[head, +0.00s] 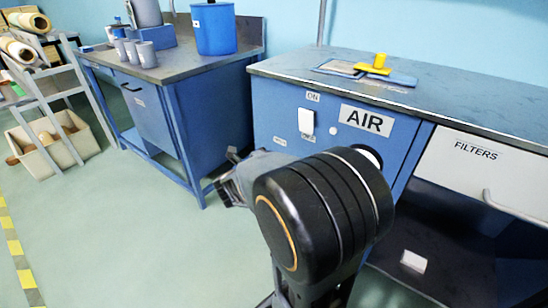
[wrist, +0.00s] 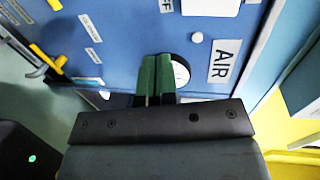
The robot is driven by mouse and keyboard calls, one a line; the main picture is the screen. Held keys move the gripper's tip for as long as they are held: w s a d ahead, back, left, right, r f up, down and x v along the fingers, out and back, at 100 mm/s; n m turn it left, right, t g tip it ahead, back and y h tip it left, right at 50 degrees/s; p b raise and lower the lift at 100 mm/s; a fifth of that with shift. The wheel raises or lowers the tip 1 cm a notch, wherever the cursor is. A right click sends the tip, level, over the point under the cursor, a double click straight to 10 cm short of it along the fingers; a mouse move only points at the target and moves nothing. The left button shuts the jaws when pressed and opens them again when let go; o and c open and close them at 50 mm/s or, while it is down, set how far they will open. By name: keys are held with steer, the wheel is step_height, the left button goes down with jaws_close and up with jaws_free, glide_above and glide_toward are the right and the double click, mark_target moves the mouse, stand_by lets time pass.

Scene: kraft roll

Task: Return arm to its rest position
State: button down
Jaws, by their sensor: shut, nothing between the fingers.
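My gripper (wrist: 157,62) shows in the wrist view as two green fingers pressed together, with nothing between them. The fingers point at the blue cabinet front (wrist: 120,35), just left of a round white gauge (wrist: 181,73) that they partly overlap. In the head view my black arm joint fills the middle front and covers most of the gripper. I cannot tell from these views whether the fingers touch the cabinet.
The AIR label (head: 367,121) and a white switch (head: 306,122) are on the cabinet front. A yellow-handled tool (head: 378,64) lies on its top. A workbench (head: 170,68) with cups and a blue pot (head: 214,28) stands left. The green floor (head: 130,230) is clear at front left.

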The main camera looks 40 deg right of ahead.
steer(key=w+a+r+n+t+y+p, duration=0.3)
steer(key=w+a+r+n+t+p, duration=0.15)
steer(key=r+p, duration=0.2)
steer(key=w+a+r+n+t+y+p, duration=0.3)
steer(key=a+r+n+t+p, duration=0.15)
steer(key=r+n, duration=0.2)
steer(key=s+a+r+n+g+y+p, duration=0.1)
steer(key=a+r+n+y+p, duration=0.8)
steer(key=a+n+p, duration=0.2)
steer(key=s+a+r+n+g+p, duration=0.1)
steer(key=s+r+n+g+p, duration=0.3)
steer(key=s, duration=0.3)
steer(key=s+a+r+n+g+p, duration=0.1)
steer(key=s+r+n+g+p, duration=0.2)
steer(key=s+n+p, duration=0.4)
steer(key=shift+a+r+n+g+p, duration=0.15)
steer(key=shift+r+n+g+p, duration=0.2)
steer(key=shift+g, duration=0.15)
